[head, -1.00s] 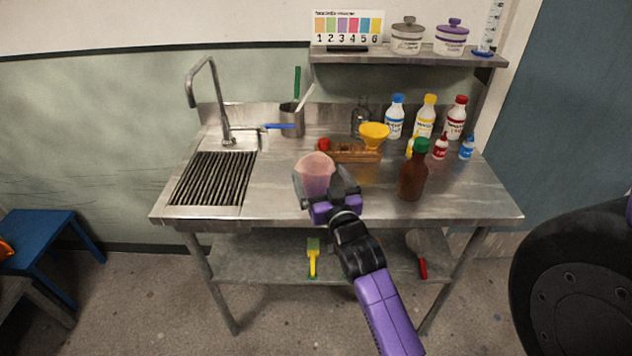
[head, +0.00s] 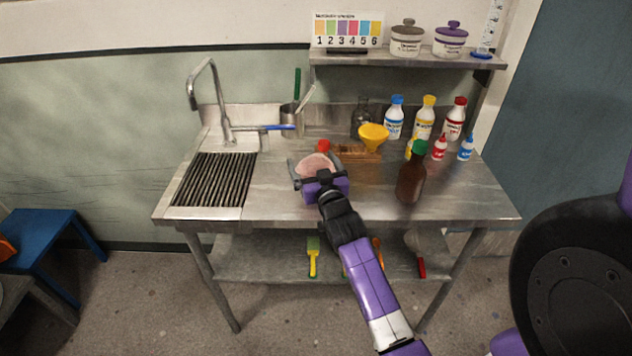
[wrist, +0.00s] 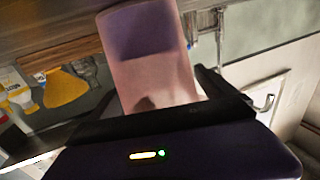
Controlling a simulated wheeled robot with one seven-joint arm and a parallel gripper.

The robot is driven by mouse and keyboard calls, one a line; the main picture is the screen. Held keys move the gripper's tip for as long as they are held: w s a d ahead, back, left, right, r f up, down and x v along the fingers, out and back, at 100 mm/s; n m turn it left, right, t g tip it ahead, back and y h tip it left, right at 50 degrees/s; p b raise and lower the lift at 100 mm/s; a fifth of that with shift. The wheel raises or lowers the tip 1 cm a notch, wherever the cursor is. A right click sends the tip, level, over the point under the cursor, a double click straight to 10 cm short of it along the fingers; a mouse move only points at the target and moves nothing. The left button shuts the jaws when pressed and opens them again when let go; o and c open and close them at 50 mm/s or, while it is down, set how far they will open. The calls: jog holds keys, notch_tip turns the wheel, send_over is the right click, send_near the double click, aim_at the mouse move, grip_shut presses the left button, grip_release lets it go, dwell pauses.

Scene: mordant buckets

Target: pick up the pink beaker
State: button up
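The pink beaker (head: 316,164) stands on the steel worktop near its front middle. My gripper (head: 314,170) is at the beaker, with one finger on each side of it and the palm on its near side. The fingers are spread wide, and a small gap seems to show at the left finger. In the wrist view the beaker (wrist: 155,60) fills the space between the dark fingers (wrist: 160,100); it looks slanted there because the view is rolled. Its lower part is hidden by my gripper in the head view.
A brown bottle with a green cap (head: 411,178) stands to the right. A yellow funnel (head: 373,135) and a wooden rack (head: 358,153) are behind the beaker. The sink drainer (head: 213,180) is at the left. Several bottles line the back right.

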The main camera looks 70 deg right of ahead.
jog(key=c, duration=1.3)
jog(key=shift+r, duration=0.1)
